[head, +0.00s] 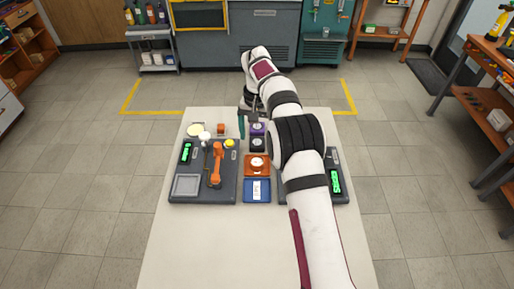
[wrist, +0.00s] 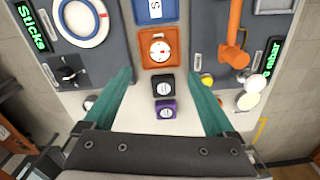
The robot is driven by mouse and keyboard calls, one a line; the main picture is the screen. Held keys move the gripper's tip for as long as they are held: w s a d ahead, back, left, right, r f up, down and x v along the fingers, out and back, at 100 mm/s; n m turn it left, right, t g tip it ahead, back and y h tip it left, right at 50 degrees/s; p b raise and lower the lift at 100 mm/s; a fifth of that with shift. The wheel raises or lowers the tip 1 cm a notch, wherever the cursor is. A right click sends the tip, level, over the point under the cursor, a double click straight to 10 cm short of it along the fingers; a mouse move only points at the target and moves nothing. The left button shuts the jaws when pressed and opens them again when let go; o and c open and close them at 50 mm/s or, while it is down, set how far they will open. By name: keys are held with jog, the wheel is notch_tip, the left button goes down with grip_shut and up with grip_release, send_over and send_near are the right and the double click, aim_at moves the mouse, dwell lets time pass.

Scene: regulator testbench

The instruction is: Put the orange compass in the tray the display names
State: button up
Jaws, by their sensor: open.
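The orange compass (head: 257,165), square with a white round dial, lies in the middle of the table. One green display (wrist: 35,27) reads "Sticks"; another display (wrist: 271,57) is partly covered and unclear.
A dark panel (head: 222,193) at left carries a grey square frame (head: 186,185) and an orange jointed piece (head: 216,165). My arm covers much of the right panel (head: 341,197). A small orange block (head: 221,128) stands at the back left. The front of the table (head: 215,250) is clear.

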jog(key=s+d+r+m+y, duration=0.1)
jog(key=s+d+r, duration=0.2)
jog(key=s+r, duration=0.5)
jog(key=s+d+r+m, duration=0.1)
jog(key=s+d+r, duration=0.2)
jog(key=s+r, duration=0.55)
jog(key=s+f, duration=0.3)
jog(key=s, duration=0.9)
jog(key=s+f+m, duration=0.1)
jog(key=s+f, duration=0.3)
jog(key=s, duration=0.8)
jog(key=shift+s+d+y, duration=0.4)
jog(key=shift+d, duration=0.05)
